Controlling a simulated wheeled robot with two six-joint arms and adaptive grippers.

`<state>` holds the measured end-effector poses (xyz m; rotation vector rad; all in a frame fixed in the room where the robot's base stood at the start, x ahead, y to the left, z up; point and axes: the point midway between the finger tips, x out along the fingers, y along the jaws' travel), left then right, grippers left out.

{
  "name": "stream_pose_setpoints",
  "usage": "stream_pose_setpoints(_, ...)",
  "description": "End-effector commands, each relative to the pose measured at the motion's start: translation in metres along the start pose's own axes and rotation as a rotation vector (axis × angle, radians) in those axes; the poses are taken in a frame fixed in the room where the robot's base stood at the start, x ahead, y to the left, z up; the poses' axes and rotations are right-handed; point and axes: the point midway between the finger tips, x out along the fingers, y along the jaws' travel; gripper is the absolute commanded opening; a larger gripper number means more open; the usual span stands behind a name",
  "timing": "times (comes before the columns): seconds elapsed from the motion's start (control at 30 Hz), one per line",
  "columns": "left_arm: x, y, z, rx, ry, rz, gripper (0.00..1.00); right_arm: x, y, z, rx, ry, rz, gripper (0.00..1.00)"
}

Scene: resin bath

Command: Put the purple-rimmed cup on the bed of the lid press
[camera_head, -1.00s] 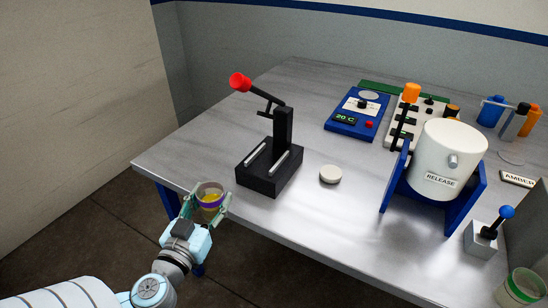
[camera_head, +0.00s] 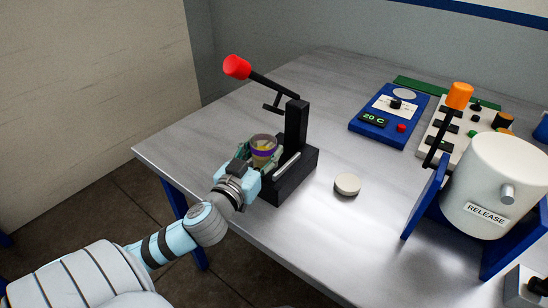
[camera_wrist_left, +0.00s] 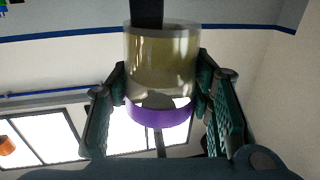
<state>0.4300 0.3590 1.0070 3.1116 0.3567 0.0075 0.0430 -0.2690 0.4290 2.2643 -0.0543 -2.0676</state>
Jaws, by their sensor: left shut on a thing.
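The purple-rimmed cup (camera_head: 263,150) is clear with yellowish contents and a purple band. My left gripper (camera_head: 260,157) is shut on it, and the cup is at the bed of the lid press (camera_head: 292,177). The left wrist view also shows the cup (camera_wrist_left: 160,65) between the two green fingers (camera_wrist_left: 160,95). The press is black, with an upright post, two light rails and a raised lever with a red knob (camera_head: 237,67). The gripper hides part of the bed, so I cannot tell whether the cup touches it. My right gripper is not in view.
A white round lid (camera_head: 347,184) lies on the grey table (camera_head: 225,118) right of the press. A white drum marked RELEASE (camera_head: 490,180) in a blue stand is farther right. A blue device reading 20 C (camera_head: 385,115) stands behind. The table left of the press is clear.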

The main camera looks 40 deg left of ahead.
Motion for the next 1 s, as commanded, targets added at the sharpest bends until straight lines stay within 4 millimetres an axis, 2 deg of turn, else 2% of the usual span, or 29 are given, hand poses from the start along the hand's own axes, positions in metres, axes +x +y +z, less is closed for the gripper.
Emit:
stream_pose_setpoints(0.03, 0.017, 0.0, -0.004, -0.007, 0.006, -0.004, 0.2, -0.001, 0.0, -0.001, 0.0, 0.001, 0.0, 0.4)
stream_pose_setpoints(0.1, 0.037, 0.0, -0.004, -0.007, 0.004, -0.002, 0.2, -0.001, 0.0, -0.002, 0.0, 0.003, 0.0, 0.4)
stream_pose_setpoints(0.2, 0.053, 0.0, -0.003, -0.003, 0.001, -0.002, 0.2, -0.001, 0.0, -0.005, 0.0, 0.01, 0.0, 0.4)
stream_pose_setpoints(0.27, 0.057, -0.001, 0.002, -0.003, 0.0, -0.001, 0.2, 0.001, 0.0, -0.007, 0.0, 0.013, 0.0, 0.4)
stream_pose_setpoints(0.43, 0.056, -0.001, 0.033, -0.001, -0.003, -0.002, 0.2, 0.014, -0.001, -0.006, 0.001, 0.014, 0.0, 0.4)
stream_pose_setpoints(0.6, 0.056, -0.001, 0.032, -0.001, -0.001, -0.002, 0.2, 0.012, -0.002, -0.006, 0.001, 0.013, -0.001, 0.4)
stream_pose_setpoints(0.63, 0.056, -0.002, 0.032, -0.001, -0.001, -0.002, 0.5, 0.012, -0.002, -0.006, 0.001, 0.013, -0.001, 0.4)
stream_pose_setpoints(0.73, 0.056, -0.002, 0.032, 0.0, -0.001, -0.002, 0.66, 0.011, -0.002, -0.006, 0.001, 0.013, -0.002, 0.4)
stream_pose_setpoints(1.0, 0.055, -0.002, 0.032, 0.0, -0.001, -0.002, 0.67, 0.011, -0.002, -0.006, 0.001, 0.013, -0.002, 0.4)
